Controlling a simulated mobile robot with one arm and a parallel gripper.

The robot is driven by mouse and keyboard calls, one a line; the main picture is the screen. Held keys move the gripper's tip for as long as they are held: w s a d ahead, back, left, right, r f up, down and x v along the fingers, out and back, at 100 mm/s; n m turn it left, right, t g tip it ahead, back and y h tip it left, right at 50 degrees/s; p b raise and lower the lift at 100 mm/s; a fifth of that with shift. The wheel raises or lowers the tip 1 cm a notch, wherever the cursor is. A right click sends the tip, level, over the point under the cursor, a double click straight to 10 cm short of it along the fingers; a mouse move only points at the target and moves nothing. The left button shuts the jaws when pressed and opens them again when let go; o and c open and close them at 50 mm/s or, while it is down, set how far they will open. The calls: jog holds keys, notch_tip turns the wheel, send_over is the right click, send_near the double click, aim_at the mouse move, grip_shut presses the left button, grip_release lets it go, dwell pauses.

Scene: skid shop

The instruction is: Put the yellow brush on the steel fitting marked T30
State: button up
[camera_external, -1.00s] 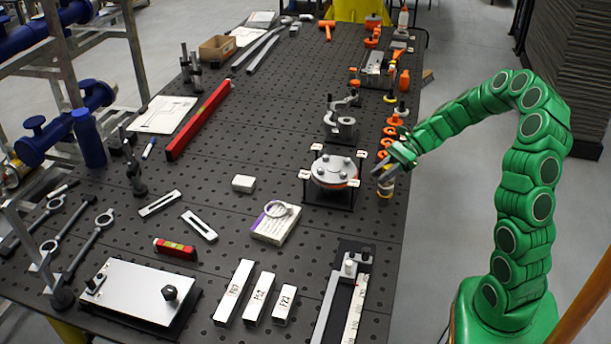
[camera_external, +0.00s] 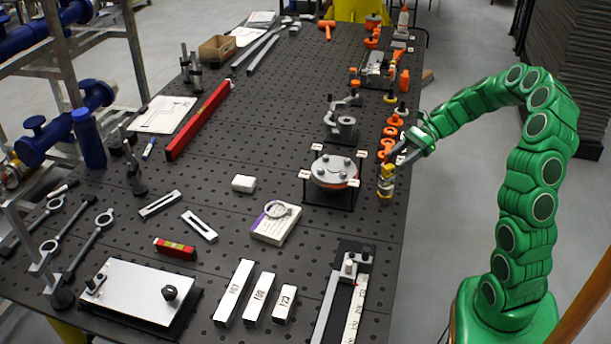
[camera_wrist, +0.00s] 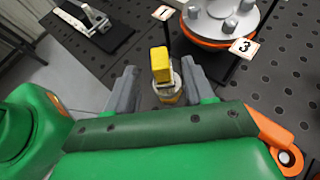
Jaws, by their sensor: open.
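A yellow block-like piece, which I take for the yellow brush (camera_external: 385,171), stands at the table's right edge. It also shows in the wrist view (camera_wrist: 160,62). It appears to rest upright on a short, silvery cylinder (camera_external: 386,188) with a yellow band low down; the cylinder is in the wrist view too (camera_wrist: 168,86). No T30 mark is legible on it. My gripper (camera_external: 400,158) is open, just right of and above the yellow piece. In the wrist view, my gripper's two grey fingers (camera_wrist: 157,76) stand apart on either side of it, with gaps.
A round bolted flange (camera_external: 335,170) on a black stand with numbered tags is close on the left. Orange rings (camera_external: 388,143) lie behind. A clamp with a long rail (camera_external: 340,295) is in front. Free floor lies to the right.

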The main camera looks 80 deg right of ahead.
jog(key=shift+v, duration=2.3)
jog(key=w+a+r+n+g, duration=0.15)
jog(key=a+n+g, duration=0.35)
jog(key=a, duration=0.8)
jog(key=w+a+r+n+g, duration=0.1)
jog(key=a+r+n+g, duration=0.15)
jog(key=a+n, duration=0.8)
jog(key=s+a+f+n+g+h, duration=0.1)
jog(key=s+a+n+g+h, duration=0.15)
jog(key=a, duration=0.35)
jog(key=s+a+n+g+h, duration=0.1)
jog(key=s+a+h, duration=0.1)
jog(key=s+a, duration=0.35)
jog(key=s+a+f+n+h, duration=0.1)
jog(key=s+a+n+h, duration=0.2)
jog(key=s+n, duration=0.5)
jog(key=shift+s+h, duration=0.7)
jog(key=shift+h, duration=0.05)
